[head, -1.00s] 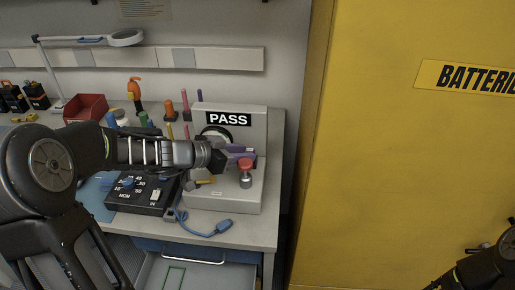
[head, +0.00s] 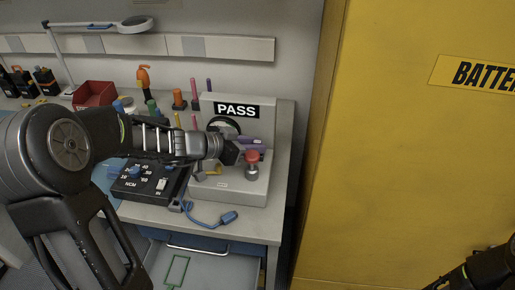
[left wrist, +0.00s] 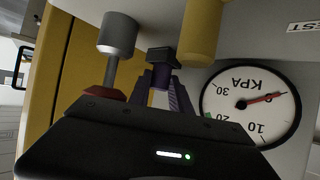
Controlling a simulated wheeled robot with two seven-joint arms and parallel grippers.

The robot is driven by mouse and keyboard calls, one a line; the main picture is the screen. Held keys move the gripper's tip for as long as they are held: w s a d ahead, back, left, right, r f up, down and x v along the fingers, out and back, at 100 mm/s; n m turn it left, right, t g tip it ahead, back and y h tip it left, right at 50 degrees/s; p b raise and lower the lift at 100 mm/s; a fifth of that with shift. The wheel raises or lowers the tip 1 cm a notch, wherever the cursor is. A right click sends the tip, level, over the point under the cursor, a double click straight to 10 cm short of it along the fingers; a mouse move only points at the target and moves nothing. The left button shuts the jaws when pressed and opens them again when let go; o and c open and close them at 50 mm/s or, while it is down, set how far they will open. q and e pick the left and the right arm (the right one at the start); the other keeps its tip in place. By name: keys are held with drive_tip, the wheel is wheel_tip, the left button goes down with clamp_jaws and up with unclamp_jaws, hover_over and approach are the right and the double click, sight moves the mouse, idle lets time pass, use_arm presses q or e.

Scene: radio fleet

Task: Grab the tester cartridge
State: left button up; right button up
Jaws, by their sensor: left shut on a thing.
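The tester (head: 258,190) is a pale grey stand with a PASS sign, a dial and a red-topped post (head: 252,157). My left gripper (head: 240,150) reaches in from the left, in front of the dial and beside the red-topped post. It is shut on a purple piece, which I take as the tester cartridge (head: 253,142). In the left wrist view the cartridge's dark end (left wrist: 163,56) shows between the fingers, beside the KPA gauge (left wrist: 250,104). The fingers hide part of it, and I cannot tell whether it touches the tester.
A black box with knobs (head: 150,183) and a blue cable plug (head: 229,217) lie left and front of the tester. A drawer (head: 205,268) stands open below. A yellow battery cabinet (head: 400,160) rises at the right. A red bin (head: 94,94) and tools line the back.

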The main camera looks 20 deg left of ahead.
use_arm(q)
clamp_jaws()
drive_tip(key=shift+r, duration=0.15)
wheel_tip(320, 180, up, 18)
drive_tip(key=p, duration=0.3)
idle(0.4)
